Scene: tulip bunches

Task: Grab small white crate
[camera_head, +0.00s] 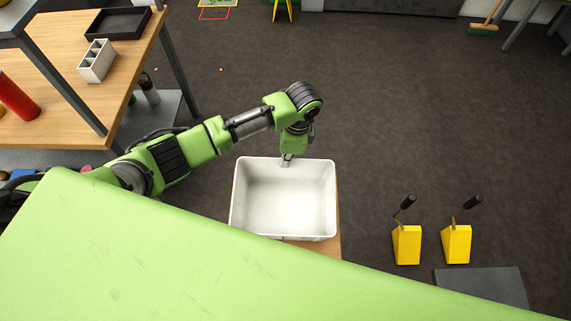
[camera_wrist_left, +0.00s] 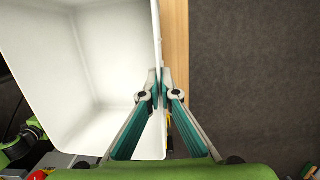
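The small white crate (camera_head: 284,232) is an empty, open-topped bin with a rounded rim. It stands on a narrow wooden surface in the middle of the head view. My left gripper (camera_head: 286,160) points down at its far wall. In the left wrist view the crate (camera_wrist_left: 45,60) fills the left side. There the gripper's teal-and-grey fingers (camera_wrist_left: 160,80) are close together, one on each side of the crate's wall, and appear to pinch it near the rim. The underside of the crate is hidden. My right gripper is not in view.
A wooden table (camera_head: 135,60) at the left holds a black tray (camera_head: 118,24), a white divided box (camera_head: 97,61) and a red cylinder (camera_head: 15,98). Two yellow wedges (camera_head: 407,246) with black handles stand at the right. The dark floor (camera_head: 420,120) beyond the crate is mostly clear.

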